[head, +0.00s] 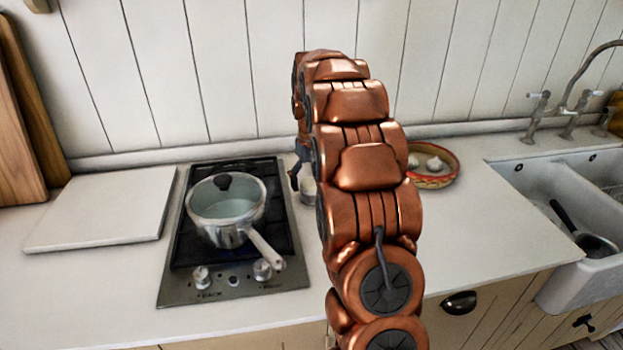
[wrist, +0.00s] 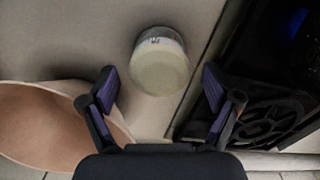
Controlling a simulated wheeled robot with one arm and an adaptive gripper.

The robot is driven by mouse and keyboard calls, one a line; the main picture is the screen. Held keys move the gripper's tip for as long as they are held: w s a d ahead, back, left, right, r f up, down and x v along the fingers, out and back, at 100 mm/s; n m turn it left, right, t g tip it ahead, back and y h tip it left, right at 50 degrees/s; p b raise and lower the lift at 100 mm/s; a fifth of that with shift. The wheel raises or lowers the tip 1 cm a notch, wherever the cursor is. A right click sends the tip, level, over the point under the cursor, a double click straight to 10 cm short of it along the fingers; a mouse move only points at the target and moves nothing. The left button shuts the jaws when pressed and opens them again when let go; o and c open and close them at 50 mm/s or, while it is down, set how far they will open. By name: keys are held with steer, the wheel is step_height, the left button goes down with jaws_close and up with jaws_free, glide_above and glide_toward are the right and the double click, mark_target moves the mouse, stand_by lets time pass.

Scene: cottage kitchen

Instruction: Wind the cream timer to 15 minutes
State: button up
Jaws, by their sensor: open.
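The cream timer (wrist: 160,68) is a small round, pale thing on the worktop. In the wrist view it lies ahead of and between my fingertips, with a greyish band and small dark marks at its far edge; the marks are too small to read. In the head view a part of it (head: 308,190) shows between the hob and my arm, which hides the rest. My gripper (wrist: 160,82) is open, one finger to each side of the timer, with gaps between. I cannot tell its exact height above it. In the head view my gripper is mostly hidden behind my arm.
The black hob (head: 178,240) with a lidded saucepan (head: 226,208) stands left of the timer; its handle points toward the front right. A bowl with garlic (head: 436,180) stands to the right, before the sink (head: 560,200). A pale board (head: 100,210) lies at left.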

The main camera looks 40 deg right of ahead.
mark_target(312, 181)
steer(key=c, duration=1.1)
steer(key=shift+m+b, duration=0.5)
steer(key=shift+m, duration=0.2)
steer(key=shift+c, duration=0.2)
steer(key=o, duration=1.1)
steer(key=shift+o, duration=0.2)
step_height(312, 181, up, 12)
